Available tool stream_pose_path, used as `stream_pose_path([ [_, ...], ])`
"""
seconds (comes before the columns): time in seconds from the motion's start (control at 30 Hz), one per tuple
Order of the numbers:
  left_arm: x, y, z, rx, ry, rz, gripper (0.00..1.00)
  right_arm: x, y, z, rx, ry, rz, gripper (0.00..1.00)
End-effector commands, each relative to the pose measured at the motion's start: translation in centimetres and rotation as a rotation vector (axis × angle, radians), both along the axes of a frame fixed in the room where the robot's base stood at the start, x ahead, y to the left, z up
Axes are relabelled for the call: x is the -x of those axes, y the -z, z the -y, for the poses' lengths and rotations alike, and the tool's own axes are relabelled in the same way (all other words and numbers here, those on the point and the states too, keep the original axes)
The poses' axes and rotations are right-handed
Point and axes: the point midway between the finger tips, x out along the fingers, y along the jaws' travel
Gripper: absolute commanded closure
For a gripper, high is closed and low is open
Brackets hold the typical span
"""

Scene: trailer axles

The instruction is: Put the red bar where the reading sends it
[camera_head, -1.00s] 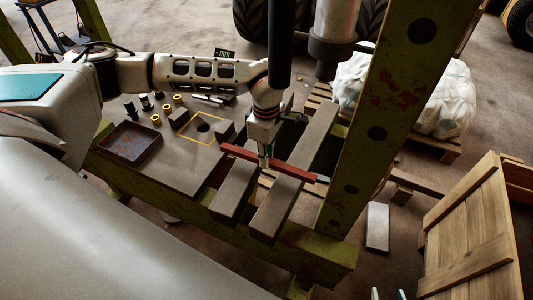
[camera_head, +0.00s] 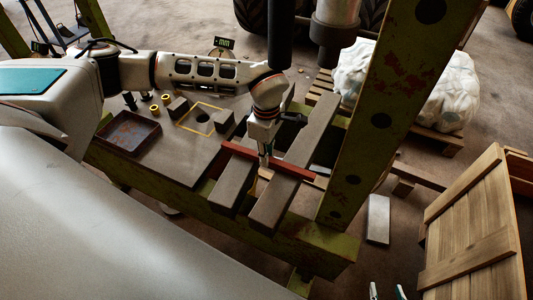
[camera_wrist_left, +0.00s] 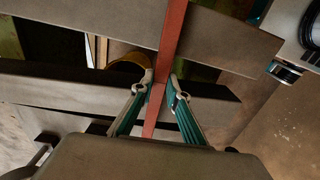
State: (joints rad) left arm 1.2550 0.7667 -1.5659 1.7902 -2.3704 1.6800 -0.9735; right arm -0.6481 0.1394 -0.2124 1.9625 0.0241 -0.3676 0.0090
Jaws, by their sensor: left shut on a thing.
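The long, thin red bar (camera_head: 290,169) lies across two grey steel beams (camera_head: 283,200) of the green press frame; I cannot tell whether it touches them. My left gripper (camera_head: 266,163) is over the bar and shut on it. In the left wrist view, the red bar (camera_wrist_left: 168,55) runs between the two green-padded fingertips (camera_wrist_left: 160,92). A small display with green characters (camera_head: 223,43) stands behind my left arm; its reading is too small to read surely. My right gripper (camera_head: 387,292) shows only its two separated fingertips at the bottom edge.
A dark, rimmed tray (camera_head: 127,150) and a yellow square outline around a hole (camera_head: 185,125) are on the bench's left. The green upright (camera_head: 375,120) stands right of the beams. A wooden crate (camera_head: 470,220) is at the right, beside a grey block (camera_head: 378,219) on the floor.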

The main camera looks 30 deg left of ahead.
Motion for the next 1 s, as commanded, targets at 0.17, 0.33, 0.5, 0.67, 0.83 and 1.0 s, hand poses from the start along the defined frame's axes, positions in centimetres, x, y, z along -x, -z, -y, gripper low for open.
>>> stream_pose_path([
  [0.17,-0.2,-0.2,0.1,0.002,0.000,0.004,0.67,-0.1,-0.1,0.0,-0.001,0.000,0.002,0.60],
  [0.33,-0.1,-0.1,0.0,0.001,0.000,0.002,0.66,0.0,-0.1,0.0,-0.001,0.000,0.002,0.60],
  [0.5,0.1,0.1,0.0,-0.001,0.000,-0.002,0.66,0.1,0.1,0.1,0.004,-0.001,-0.003,0.60],
  [0.67,-0.1,-1.2,0.0,0.000,0.001,0.003,0.66,0.1,0.1,0.1,0.003,-0.001,-0.003,0.60],
  [0.83,-0.2,-4.3,0.0,0.001,0.000,0.006,0.66,0.1,0.1,0.1,0.001,0.000,-0.002,0.60],
  [1.0,-0.2,-7.8,0.0,0.001,0.000,0.006,0.66,0.1,0.1,0.0,0.001,0.000,-0.002,0.60],
])
